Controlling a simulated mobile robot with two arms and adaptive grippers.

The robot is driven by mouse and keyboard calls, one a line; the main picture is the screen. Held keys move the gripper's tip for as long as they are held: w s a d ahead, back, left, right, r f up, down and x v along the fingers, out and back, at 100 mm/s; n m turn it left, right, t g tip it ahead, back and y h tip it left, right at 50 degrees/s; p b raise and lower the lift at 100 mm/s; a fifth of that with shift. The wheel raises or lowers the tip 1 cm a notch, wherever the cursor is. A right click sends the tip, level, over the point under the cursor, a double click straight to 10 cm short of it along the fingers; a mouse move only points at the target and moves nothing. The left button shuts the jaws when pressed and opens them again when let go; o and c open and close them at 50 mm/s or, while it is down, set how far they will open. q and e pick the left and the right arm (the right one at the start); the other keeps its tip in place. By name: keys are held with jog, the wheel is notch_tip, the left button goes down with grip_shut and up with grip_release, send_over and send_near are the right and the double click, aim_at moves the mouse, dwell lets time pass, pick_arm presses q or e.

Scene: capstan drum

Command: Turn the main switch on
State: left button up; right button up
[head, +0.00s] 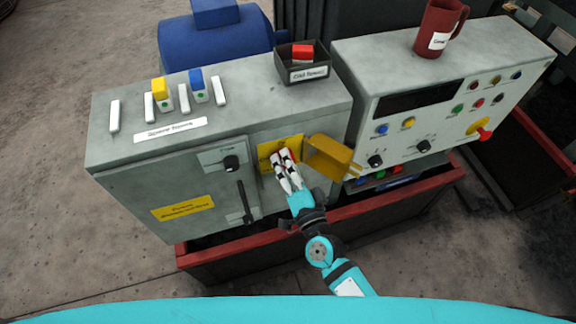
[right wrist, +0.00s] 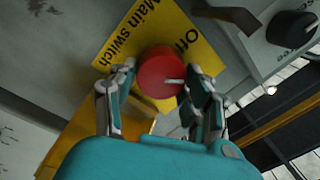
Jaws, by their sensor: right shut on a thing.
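The main switch is a red round knob (right wrist: 160,72) on a yellow label plate (right wrist: 130,38) that reads "Main switch" and "Off". A white mark on the knob points to the right in the right wrist view. In the head view the yellow plate (head: 268,145) is on the front of the grey cabinet, with the knob mostly hidden by my fingers. My right gripper (head: 284,157) is shut on the knob, one finger on each side. A yellow hinged cover (head: 330,156) stands swung open just right of the gripper. My left gripper is out of view.
Left of the switch are a black rotary knob (head: 231,162) and a black lever handle (head: 245,200) on the cabinet. A control console (head: 440,110) with buttons stands on the right. A red mug (head: 438,28) and an open dark box (head: 302,66) rest on top.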

jog(key=shift+f+m+h+b, duration=0.15)
jog(key=shift+m+b, duration=0.4)
jog(key=shift+m, duration=1.4)
jog(key=shift+f+m+h+b, duration=0.15)
jog(key=shift+m+b, duration=0.4)
jog(key=shift+m, duration=1.4)
jog(key=shift+r, duration=0.1)
jog(key=o, duration=1.2)
jog(key=shift+s, duration=0.15)
jog(key=v, duration=1.1)
jog(key=shift+s+d, duration=0.1)
jog(key=shift+s, duration=0.3)
